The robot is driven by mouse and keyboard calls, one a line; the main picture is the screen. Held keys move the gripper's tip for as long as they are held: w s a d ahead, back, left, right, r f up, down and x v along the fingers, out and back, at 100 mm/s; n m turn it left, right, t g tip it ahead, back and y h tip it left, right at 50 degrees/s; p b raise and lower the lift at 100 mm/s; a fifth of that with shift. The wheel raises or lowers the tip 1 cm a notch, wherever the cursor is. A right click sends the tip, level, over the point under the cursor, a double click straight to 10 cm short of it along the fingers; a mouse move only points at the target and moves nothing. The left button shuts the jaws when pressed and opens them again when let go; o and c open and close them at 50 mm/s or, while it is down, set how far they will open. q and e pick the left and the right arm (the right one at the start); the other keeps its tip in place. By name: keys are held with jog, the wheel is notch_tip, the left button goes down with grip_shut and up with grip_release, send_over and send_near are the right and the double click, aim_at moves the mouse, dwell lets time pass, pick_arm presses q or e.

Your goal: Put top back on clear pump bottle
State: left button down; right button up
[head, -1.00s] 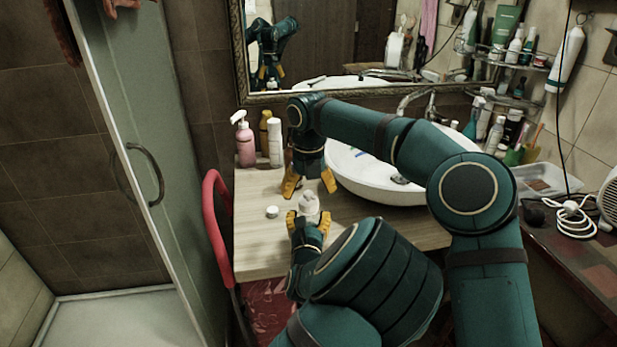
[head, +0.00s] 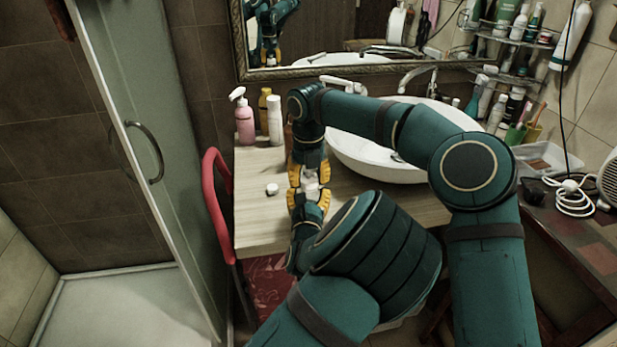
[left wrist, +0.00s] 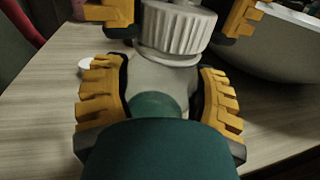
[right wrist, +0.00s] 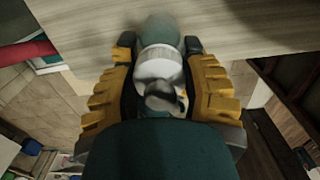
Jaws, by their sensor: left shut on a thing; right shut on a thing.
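My left gripper (head: 304,208) is shut around the clear pump bottle (left wrist: 165,76), which looks grey and see-through in the left wrist view. A white ribbed collar (left wrist: 178,30) of the pump top sits at the bottle's upper end. My right gripper (head: 309,170) comes down from above and is shut on the pump top (right wrist: 158,65). The right wrist view shows its white ring and a darker nozzle. The grippers face each other closely above the table's front part. The fingers hide most of the bottle and top in the head view. I cannot tell whether the top is fully seated.
A small white round item (head: 272,189) lies on the wooden table (head: 258,228), left of the grippers. A pink pump bottle (head: 244,125) and a white bottle (head: 275,121) stand behind. The white basin (head: 375,160) is close on the right. A red chair (head: 213,190) stands left.

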jog(key=m, duration=1.1)
jog(key=shift+m, duration=0.4)
jog(key=m, duration=0.4)
jog(key=o, duration=1.3)
jog(key=shift+c, duration=0.2)
